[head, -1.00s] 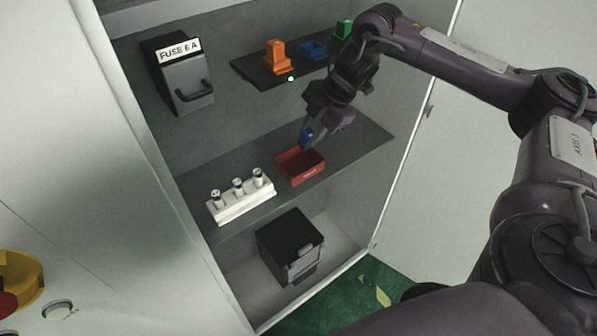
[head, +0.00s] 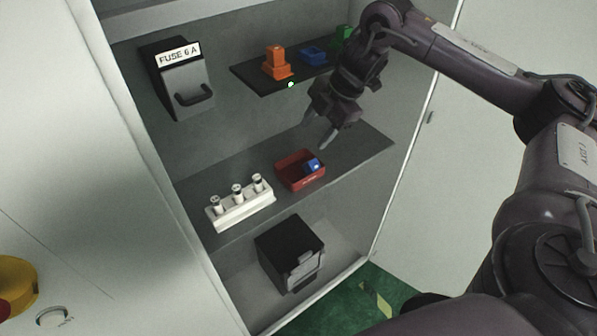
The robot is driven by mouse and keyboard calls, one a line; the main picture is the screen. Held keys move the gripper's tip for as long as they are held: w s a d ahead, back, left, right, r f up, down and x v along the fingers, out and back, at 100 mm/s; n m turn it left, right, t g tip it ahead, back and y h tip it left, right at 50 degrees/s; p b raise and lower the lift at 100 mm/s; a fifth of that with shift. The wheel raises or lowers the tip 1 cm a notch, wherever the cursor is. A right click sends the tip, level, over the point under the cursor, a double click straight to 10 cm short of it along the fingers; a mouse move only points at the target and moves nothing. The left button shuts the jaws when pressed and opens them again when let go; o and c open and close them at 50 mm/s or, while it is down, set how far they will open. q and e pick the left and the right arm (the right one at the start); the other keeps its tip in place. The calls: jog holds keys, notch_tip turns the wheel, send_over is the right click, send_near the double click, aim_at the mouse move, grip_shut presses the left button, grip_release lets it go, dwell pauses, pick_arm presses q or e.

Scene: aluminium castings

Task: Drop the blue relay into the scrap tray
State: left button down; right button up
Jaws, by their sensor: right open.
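The blue relay (head: 313,165) lies inside the red scrap tray (head: 291,183), at the tray's right side. The tray sits on the middle grey shelf (head: 355,156) in the cabinet. My right gripper (head: 317,137) is open and empty, above and just behind the tray, apart from the relay. My left gripper is not in view.
A white fuse holder (head: 243,211) with three fuses stands left of the tray. The upper shelf (head: 262,87) holds an orange relay (head: 276,65), a blue socket (head: 313,56) and a green part (head: 343,36). A black box (head: 288,252) stands below; a FUSE 6 A box (head: 180,90) hangs on the back wall.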

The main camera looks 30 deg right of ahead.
jog(key=p+v, duration=0.1)
jog(key=v, duration=0.4)
jog(key=shift+p, duration=0.35)
